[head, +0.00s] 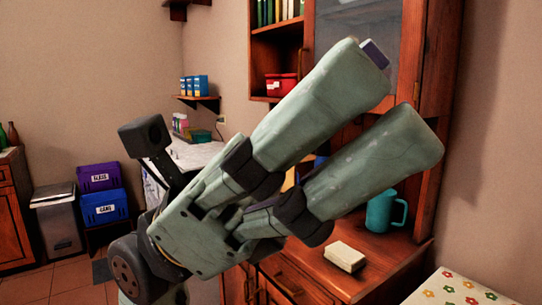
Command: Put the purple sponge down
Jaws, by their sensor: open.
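My gripper (397,104) fills the middle of the head view, its two pale green fingers spread apart and pointing up to the right. A small dark purple block with a pale edge (376,54), likely the purple sponge, shows just past the tip of the upper finger. Most of it is hidden behind that finger. I cannot tell whether it touches the finger or what supports it. No object is visibly clamped between the fingers.
A wooden cabinet (425,262) stands behind, its counter holding a teal mug (380,212) and a cream block (345,256). A red container (281,85) sits on an upper shelf. A flowered surface (460,288) is at lower right. Purple (98,177) and blue (104,208) bins stand left.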

